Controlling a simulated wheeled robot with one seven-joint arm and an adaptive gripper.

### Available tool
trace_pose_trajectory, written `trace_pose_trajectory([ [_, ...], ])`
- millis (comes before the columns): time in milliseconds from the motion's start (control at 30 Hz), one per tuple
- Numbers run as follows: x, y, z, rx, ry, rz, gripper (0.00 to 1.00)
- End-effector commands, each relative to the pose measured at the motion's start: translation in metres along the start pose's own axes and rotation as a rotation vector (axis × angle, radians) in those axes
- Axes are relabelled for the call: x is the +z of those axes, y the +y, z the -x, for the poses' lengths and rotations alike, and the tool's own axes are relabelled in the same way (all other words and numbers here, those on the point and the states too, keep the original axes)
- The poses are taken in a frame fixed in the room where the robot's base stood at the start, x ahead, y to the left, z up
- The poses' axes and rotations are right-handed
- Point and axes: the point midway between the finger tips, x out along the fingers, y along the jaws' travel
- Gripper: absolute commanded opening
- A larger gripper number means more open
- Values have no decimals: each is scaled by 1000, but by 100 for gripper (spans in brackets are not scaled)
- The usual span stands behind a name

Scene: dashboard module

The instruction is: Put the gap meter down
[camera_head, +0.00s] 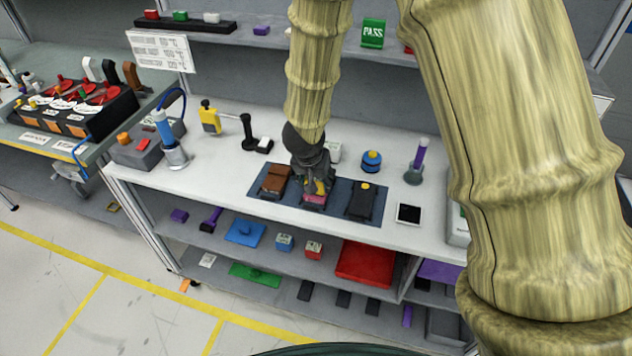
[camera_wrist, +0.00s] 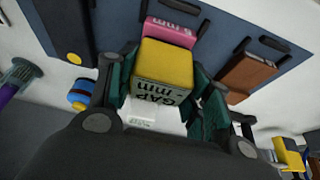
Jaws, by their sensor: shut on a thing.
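The gap meter (camera_wrist: 165,65) is a yellow-topped block with a pale face lettered "GAP mm". My gripper (camera_wrist: 163,85) is shut on it, with a teal finger pad on each side. In the head view, my gripper (camera_head: 314,178) points down over the dark blue mat (camera_head: 337,193), and a bit of the yellow gap meter (camera_head: 319,187) shows below it. A pink piece (camera_wrist: 170,32) marked "mm" is right beside the gap meter; it also shows in the head view (camera_head: 313,201). I cannot tell whether the gap meter touches the mat or the pink piece.
On the mat, a brown block (camera_head: 275,179) is left of my gripper and a black block (camera_head: 361,201) with a yellow dot is right. A blue round piece (camera_head: 371,160) stands behind. A dark-screened tablet (camera_head: 408,213) lies to the right.

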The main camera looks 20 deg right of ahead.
Motion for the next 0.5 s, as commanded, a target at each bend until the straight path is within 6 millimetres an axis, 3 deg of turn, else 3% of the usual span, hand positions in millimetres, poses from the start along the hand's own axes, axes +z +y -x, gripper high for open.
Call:
trace_pose_trajectory([
  [433,2,0,-6,-1,1,-1,22],
  [467,2,0,-5,-1,1,-1,53],
  [500,2,0,-5,-1,1,-1,60],
])
